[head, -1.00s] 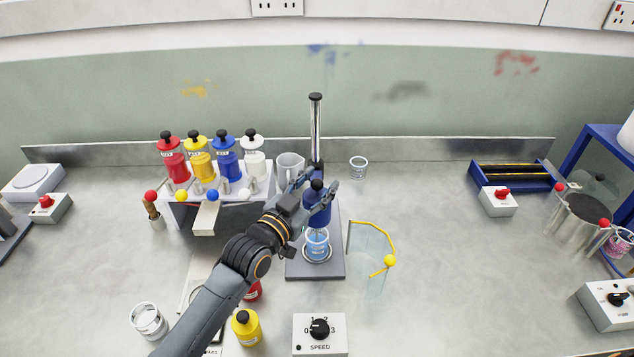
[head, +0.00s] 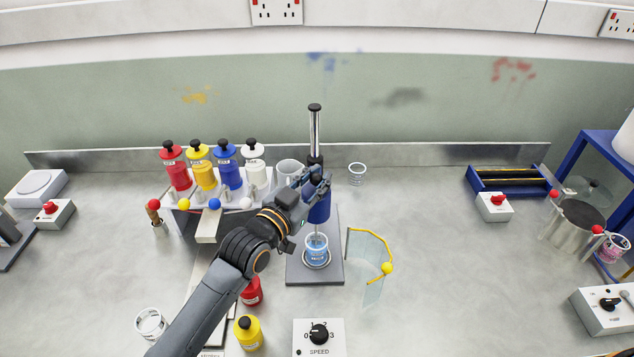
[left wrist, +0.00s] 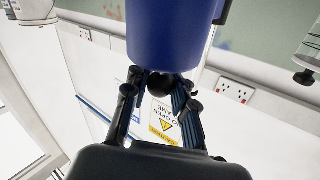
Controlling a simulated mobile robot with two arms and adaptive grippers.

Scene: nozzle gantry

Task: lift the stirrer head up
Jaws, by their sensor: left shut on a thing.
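The blue stirrer head (head: 319,211) sits on the upright metal post (head: 315,130) of the stirrer stand. Its thin shaft (head: 316,229) shows below it, above a clear cup of blue liquid (head: 316,250) on the stand's grey base (head: 332,274). My left gripper (head: 322,178) is at the top of the head, shut on its black knob. In the left wrist view the blue head (left wrist: 172,35) fills the top, and the dark knob (left wrist: 160,86) lies between the fingers. The fingers hide part of the head's top in the head view. My right gripper is not in view.
A hinged clear guard with a yellow rim (head: 370,234) stands open right of the stand. A rack of colored bottles (head: 205,190) is to the left. A speed dial box (head: 319,335) is in front. Red (head: 251,291) and yellow (head: 248,332) bottles stand near my left arm.

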